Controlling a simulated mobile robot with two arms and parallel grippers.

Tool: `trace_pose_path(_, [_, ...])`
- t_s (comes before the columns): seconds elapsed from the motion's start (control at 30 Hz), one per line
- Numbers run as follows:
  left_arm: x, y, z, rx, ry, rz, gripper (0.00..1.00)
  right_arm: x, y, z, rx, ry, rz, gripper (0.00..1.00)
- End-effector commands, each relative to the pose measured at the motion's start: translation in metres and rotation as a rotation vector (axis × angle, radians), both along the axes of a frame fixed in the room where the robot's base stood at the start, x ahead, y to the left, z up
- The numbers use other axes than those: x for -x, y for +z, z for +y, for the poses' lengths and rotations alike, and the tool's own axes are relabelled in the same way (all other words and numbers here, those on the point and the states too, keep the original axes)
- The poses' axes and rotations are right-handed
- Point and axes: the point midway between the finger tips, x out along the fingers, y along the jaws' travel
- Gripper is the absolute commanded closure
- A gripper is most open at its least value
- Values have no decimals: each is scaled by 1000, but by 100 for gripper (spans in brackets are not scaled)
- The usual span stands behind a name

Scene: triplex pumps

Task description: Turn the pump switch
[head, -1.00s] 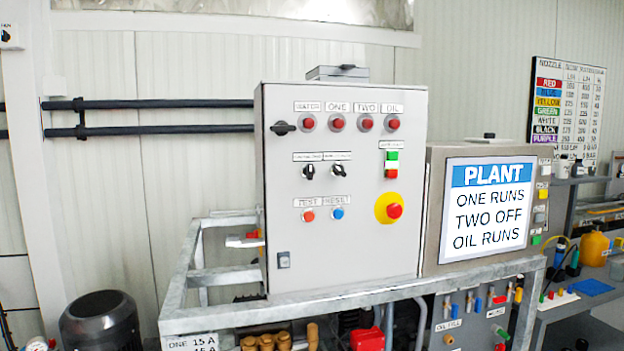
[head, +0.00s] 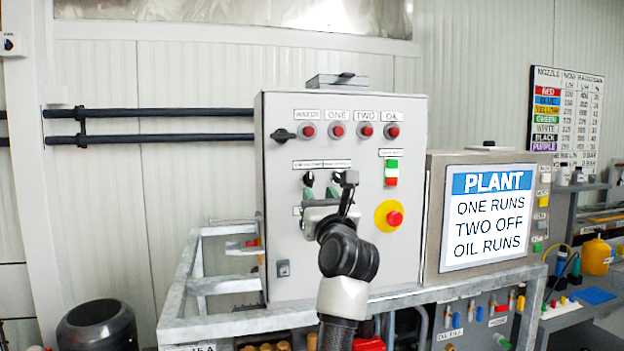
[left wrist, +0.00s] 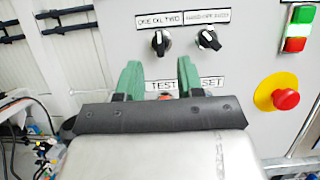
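My left gripper (head: 321,191) is in front of the grey control panel (head: 354,255), just below its two black rotary switches. Its green fingers stand apart with nothing between them in the left wrist view (left wrist: 158,70). The left switch (left wrist: 161,42) has a label above it that seems to read ONE OIL TWO, and its white mark points about up. The right switch (left wrist: 208,39) has a label too small to read, and its mark tilts up-left. Both switches show partly in the head view, left (head: 308,178) and right (head: 337,177). My right gripper is not in view.
A red emergency button (left wrist: 286,98) on a yellow disc sits to the right. A green and red push switch (head: 391,172) is above it. The TEST and RESET labels are partly covered by my gripper. A PLANT sign (head: 488,215) reads ONE RUNS, TWO OFF, OIL RUNS.

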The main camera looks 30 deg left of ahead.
Motion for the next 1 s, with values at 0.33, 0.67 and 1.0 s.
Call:
trace_pose_path(0.33, [-35,22,35,-3,1,1,63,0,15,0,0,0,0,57])
trace_pose_path(0.67, [-39,23,40,-2,1,1,63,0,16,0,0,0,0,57])
trace_pose_path(1.0, [-39,22,39,-3,1,1,100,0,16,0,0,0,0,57])
